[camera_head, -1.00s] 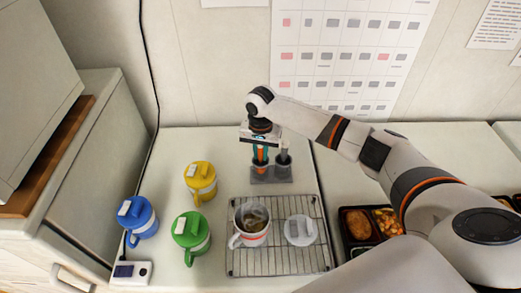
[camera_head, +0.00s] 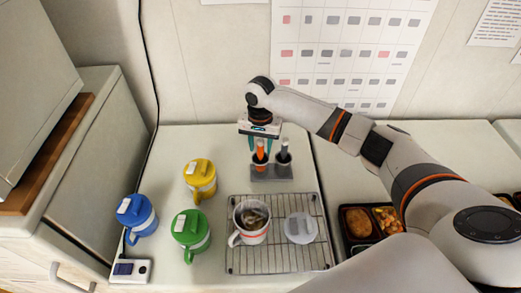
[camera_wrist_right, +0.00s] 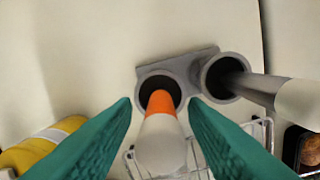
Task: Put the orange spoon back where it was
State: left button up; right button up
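The orange spoon (camera_head: 260,154) stands in the left cup of a grey two-cup holder (camera_head: 271,173) at the back of the counter. In the right wrist view the spoon (camera_wrist_right: 161,104) has a pale end towards the camera, and its orange part goes down into the cup. A grey-handled utensil (camera_head: 284,147) stands in the right cup. My right gripper (camera_head: 260,145) is above the holder. Its teal fingers (camera_wrist_right: 160,105) are spread on both sides of the spoon, with gaps showing. My left gripper is out of view.
A wire rack (camera_head: 240,265) in front of the holder carries a white mug (camera_head: 254,237) and a lid (camera_head: 301,228). Yellow (camera_head: 200,177), green (camera_head: 190,231) and blue (camera_head: 137,215) mugs stand to the left. A bento tray (camera_head: 345,226) lies right.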

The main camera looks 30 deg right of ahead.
notch_tip(320, 180, up, 10)
jog(key=shift+f+b, duration=0.1)
jog(key=shift+b, duration=0.75)
